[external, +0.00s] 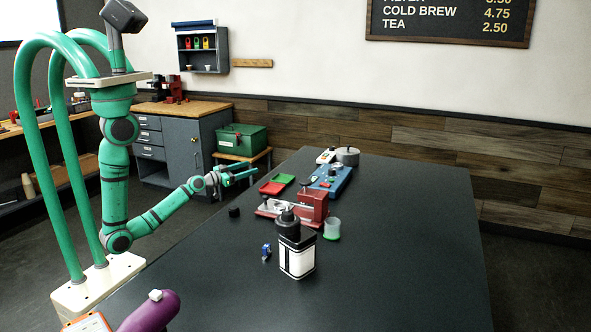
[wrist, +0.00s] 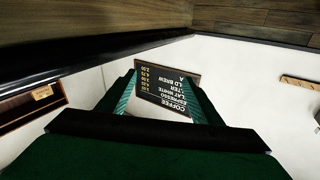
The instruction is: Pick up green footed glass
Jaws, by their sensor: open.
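The green footed glass (external: 332,229) stands upright on the dark table, just right of the red device and behind the black-and-white bottle. It looks pale and see-through with a green base. My gripper (external: 250,172) is open and empty, held above the table's left edge, to the left of the glass and farther back. In the wrist view my gripper (wrist: 163,95) shows its two green fingers apart. The glass is not in the wrist view, which shows the wall and menu board upside down.
A black-and-white bottle (external: 297,250) stands in front of the glass. A red device (external: 308,205) is beside it, with a blue device (external: 330,179) behind. Red (external: 272,188) and green (external: 284,179) trays lie near my gripper. The table's right side is clear.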

